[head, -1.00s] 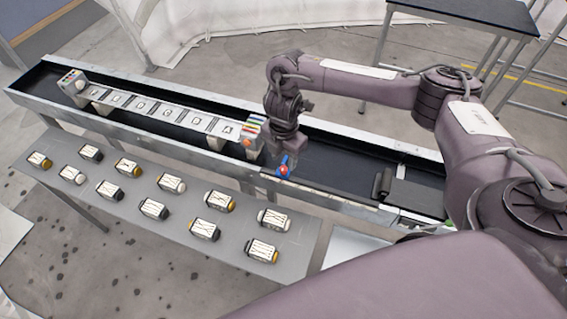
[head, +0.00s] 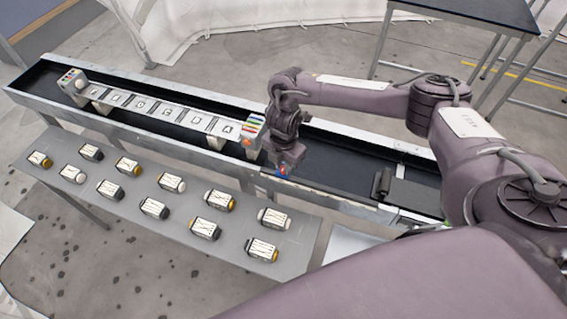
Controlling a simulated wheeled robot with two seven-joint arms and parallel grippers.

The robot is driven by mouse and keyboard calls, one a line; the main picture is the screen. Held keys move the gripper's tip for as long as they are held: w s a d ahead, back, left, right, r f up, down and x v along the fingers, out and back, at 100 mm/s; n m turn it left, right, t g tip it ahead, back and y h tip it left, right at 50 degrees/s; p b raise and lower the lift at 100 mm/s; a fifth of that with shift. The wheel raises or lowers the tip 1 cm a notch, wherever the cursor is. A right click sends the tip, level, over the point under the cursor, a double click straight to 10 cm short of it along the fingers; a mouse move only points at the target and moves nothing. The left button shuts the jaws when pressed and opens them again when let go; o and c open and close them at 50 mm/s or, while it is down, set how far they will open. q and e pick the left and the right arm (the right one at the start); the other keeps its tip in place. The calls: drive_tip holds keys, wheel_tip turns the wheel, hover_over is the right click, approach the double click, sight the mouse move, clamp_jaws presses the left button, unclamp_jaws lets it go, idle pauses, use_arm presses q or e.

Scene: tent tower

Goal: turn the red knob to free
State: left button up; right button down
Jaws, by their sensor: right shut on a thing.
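The red knob (head: 283,171) is on the near side of the long black trough, right of the white row of labelled panels. It is mostly hidden by my right gripper (head: 284,168). My right gripper comes down from above and is shut on the red knob. Which way the knob points cannot be told. My left gripper is not in view.
The long black trough (head: 330,180) has raised metal edges. The white panel row (head: 165,115) stands in it with coloured end blocks. A grey shelf (head: 100,210) in front carries several small labelled cylinders. A dark table (head: 470,12) stands at the back right.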

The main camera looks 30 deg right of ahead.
sight(283, 168)
drive_tip(key=shift+f+n+b, duration=0.1)
drive_tip(key=shift+n+b, duration=0.35)
drive_tip(key=shift+n, duration=0.05)
drive_tip(key=c, duration=1.3)
unclamp_jaws()
drive_tip(key=shift+w+r, duration=0.1)
drive_tip(key=shift+r, duration=0.55)
wheel_tip(283, 168, up, 7)
drive_tip(key=shift+f, duration=0.1)
